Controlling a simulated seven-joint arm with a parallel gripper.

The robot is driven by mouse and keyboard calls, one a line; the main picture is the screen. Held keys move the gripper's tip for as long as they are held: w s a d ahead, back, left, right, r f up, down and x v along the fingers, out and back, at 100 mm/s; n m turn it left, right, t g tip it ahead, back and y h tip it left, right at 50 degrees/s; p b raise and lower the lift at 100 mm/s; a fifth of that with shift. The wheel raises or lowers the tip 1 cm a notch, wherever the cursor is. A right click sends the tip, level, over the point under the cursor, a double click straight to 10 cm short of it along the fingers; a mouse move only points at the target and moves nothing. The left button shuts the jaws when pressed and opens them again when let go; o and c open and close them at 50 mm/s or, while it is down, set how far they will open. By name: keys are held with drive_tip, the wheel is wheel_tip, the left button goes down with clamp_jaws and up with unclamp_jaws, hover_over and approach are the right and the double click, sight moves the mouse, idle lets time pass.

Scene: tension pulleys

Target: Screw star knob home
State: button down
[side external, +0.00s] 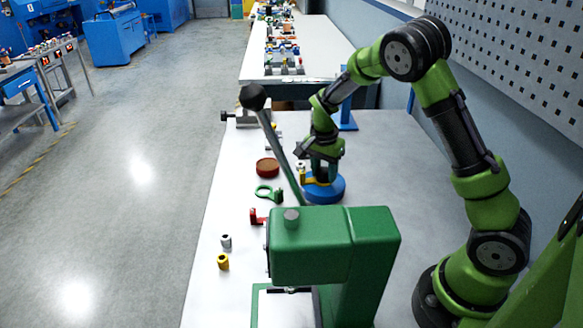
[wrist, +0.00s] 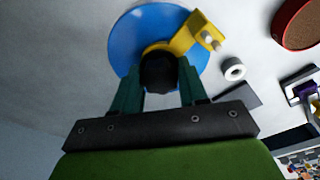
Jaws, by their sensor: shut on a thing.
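My gripper (wrist: 160,90) points down and its two dark green fingers close on a black star knob (wrist: 158,70) in the wrist view. The knob sits over a yellow bracket (wrist: 205,35) that lies on a round blue base (wrist: 125,42). The yellow bracket reaches out to one side and carries small pale pins. In the side external view my gripper (side external: 322,172) is low over the blue base (side external: 338,189), with the yellow bracket (side external: 309,180) at its left. The knob's thread and its seat are hidden below the knob and fingers.
A white ring (wrist: 233,69) lies beside the blue base. A red round dish (side external: 267,167), a green ring part (side external: 268,193) and small cylinders (side external: 223,261) lie along the bench's left edge. A green press (side external: 345,250) with a long lever (side external: 275,140) stands in front. Bench space right of the base is clear.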

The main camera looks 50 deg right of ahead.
sight(318, 180)
drive_tip(key=m, duration=0.5)
drive_tip(key=shift+g, duration=0.3)
drive_tip(key=c, duration=0.5)
unclamp_jaws()
wheel_tip(318, 180, up, 16)
drive_tip(key=a, duration=0.2)
drive_tip(key=s+a+r+n+t+y, duration=0.1)
drive_tip(key=s+a+n+t, duration=0.1)
drive_tip(key=s+a+n, duration=0.2)
drive_tip(key=s+a+r+n+t+y, duration=0.1)
drive_tip(key=s+a+n+t, duration=0.2)
drive_tip(key=s+a+n, duration=0.2)
drive_tip(key=s+a+r+n+t+y, duration=0.1)
drive_tip(key=s+a+n, duration=0.3)
drive_tip(key=s+n, duration=0.4)
drive_tip(key=shift+s+a+r+t, duration=0.3)
drive_tip(key=shift+s+r+t, duration=0.3)
drive_tip(key=shift+s+t, duration=0.25)
